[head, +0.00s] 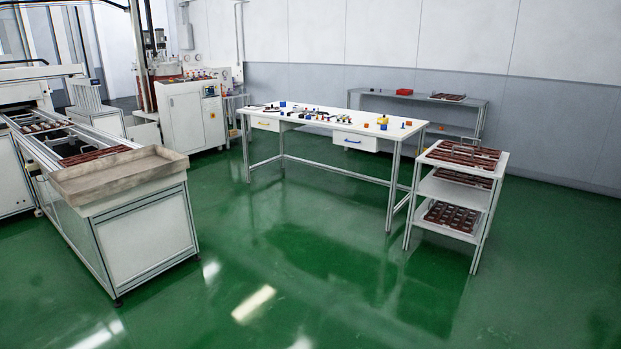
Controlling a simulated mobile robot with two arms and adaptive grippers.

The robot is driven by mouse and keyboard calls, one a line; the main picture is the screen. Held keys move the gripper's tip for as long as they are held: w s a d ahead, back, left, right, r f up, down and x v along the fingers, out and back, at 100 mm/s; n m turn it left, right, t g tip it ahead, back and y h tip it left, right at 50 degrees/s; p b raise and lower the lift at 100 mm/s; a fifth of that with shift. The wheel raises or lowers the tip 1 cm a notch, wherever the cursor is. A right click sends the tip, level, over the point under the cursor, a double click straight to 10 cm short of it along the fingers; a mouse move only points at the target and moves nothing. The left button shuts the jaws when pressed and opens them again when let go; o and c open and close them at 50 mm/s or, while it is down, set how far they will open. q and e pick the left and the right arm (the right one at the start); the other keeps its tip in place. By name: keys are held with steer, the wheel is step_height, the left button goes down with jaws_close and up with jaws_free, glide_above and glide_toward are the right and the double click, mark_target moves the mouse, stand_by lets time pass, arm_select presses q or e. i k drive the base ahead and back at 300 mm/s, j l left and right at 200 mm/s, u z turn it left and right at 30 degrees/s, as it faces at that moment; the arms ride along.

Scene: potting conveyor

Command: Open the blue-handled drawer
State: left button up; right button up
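A drawer with a blue handle (352,141) hangs under the right half of a long white table (345,126) in the middle distance. Its white front (366,143) faces me, and it looks closed, though it is small at this distance. A second drawer with a yellow handle (264,123) hangs under the table's left half. Neither of my grippers shows in the head view.
Several small parts lie on the tabletop. A shelf cart (424,187) with dark red trays stands right of the table. A conveyor with a metal tray (120,180) stands at left. Open green floor (300,270) lies in front of the table.

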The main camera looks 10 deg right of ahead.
mark_target(364, 136)
steer(key=i+z, duration=0.25)
steer(key=i, duration=2.2)
